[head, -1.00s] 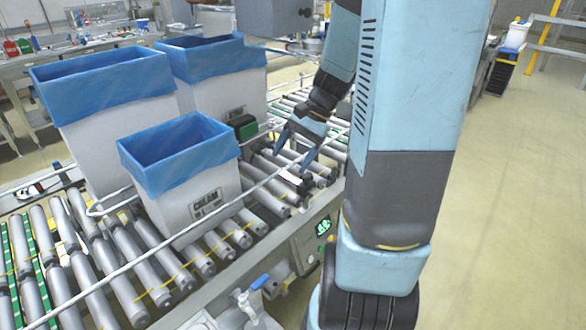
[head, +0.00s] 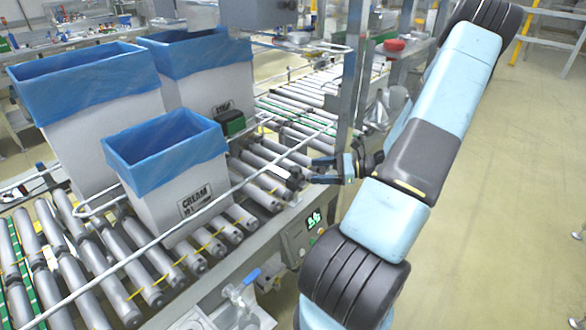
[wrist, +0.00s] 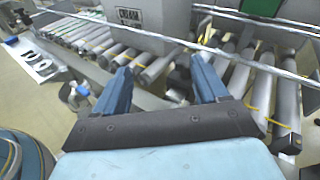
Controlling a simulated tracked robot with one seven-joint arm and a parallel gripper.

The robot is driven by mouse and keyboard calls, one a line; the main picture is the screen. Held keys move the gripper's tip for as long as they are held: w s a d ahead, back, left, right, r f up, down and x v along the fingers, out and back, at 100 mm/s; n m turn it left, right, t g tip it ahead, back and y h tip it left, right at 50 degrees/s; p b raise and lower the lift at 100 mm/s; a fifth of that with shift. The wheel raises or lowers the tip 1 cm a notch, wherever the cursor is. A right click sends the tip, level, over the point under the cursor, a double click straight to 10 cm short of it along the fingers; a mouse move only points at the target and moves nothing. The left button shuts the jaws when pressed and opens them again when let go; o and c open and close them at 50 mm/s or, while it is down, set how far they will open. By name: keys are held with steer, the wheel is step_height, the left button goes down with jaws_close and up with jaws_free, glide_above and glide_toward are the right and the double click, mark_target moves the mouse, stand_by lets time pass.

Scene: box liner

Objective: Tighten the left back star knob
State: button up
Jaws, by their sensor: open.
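My gripper (head: 322,170) is open and empty beside the conveyor's right edge in the head view, near the guide rail (head: 190,225). In the wrist view, the two blue fingers of my gripper (wrist: 162,68) are spread apart. The same guide rail (wrist: 150,37) crosses in front of and above them, with rollers behind. I cannot make out a star knob clearly in either view. A small pale fitting (head: 294,176) sits on the conveyor edge by my fingertips, too small to identify.
Three white boxes with blue liners, the nearest marked CREAM (head: 170,195), stand on the rollers (head: 120,265). A grey post (head: 352,80) rises behind my gripper. The floor at right is open.

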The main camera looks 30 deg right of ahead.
mark_target(292, 166)
steer(key=d+f+m+t+h, duration=0.1)
steer(key=d+f+m+t, duration=0.3)
steer(key=x, duration=1.3)
steer(key=shift+a+r, duration=0.1)
steer(key=shift+a, duration=0.15)
steer(key=c, duration=0.9)
steer(key=shift+d, duration=0.3)
steer(key=shift+c, duration=0.3)
steer(key=shift+a, duration=0.15)
